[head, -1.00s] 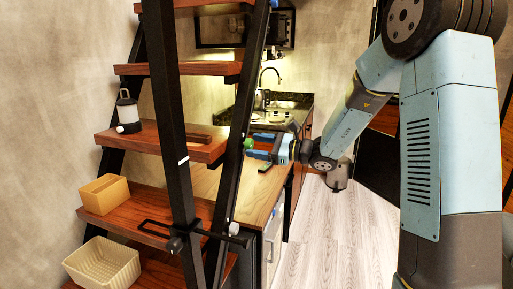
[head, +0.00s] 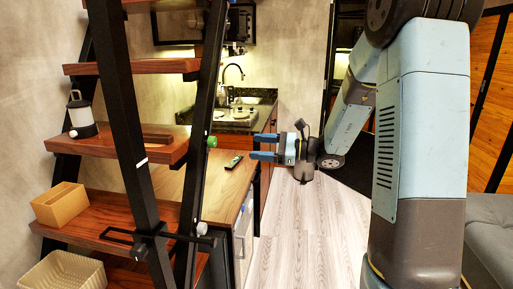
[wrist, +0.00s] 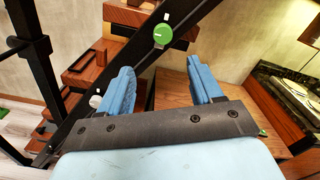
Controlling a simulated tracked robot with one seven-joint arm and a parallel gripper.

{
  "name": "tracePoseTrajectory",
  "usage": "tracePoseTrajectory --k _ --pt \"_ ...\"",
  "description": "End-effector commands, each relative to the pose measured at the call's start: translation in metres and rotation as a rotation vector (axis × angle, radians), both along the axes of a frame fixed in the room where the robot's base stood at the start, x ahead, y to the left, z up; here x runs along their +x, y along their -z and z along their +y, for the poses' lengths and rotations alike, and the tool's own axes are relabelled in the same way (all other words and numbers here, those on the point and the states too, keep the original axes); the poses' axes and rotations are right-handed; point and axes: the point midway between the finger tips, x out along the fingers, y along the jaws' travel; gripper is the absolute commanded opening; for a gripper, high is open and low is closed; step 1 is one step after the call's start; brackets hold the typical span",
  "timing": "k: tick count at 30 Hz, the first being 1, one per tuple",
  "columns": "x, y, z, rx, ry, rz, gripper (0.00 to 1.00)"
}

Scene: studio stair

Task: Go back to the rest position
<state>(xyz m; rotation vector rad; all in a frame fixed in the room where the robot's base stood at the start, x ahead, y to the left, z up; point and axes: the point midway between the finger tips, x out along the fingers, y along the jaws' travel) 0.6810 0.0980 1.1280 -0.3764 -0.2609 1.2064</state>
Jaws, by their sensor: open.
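My gripper (head: 264,147) is open and empty in the head view, its two blue fingers pointing left toward the stair. In the wrist view my gripper (wrist: 160,90) shows its blue fingers spread apart with nothing between them. A green round knob (head: 211,142) sits on the stair's black rail, left of the fingertips and apart from them. The knob also shows in the wrist view (wrist: 163,34), beyond the fingers. My arm reaches in from the right side of the head view.
The wooden stair (head: 110,147) carries a lantern (head: 81,116), a tan box (head: 60,204) and a cream basket (head: 62,273). A small dark green object (head: 233,161) lies on the wooden counter (head: 222,187). A grey sofa (head: 490,230) stands at right. The pale floor (head: 312,230) is clear.

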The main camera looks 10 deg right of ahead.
Motion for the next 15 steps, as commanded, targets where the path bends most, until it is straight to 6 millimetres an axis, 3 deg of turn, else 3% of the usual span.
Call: tracePoseTrajectory --k 8,11,15 --pt "-0.007 -0.003 0.004 -0.025 -0.02 -0.01 0.65" --pt "-0.024 -0.007 0.013 -0.093 -0.066 -0.036 0.65" --pt "-0.062 -0.013 0.027 -0.247 -0.17 -0.101 0.65"
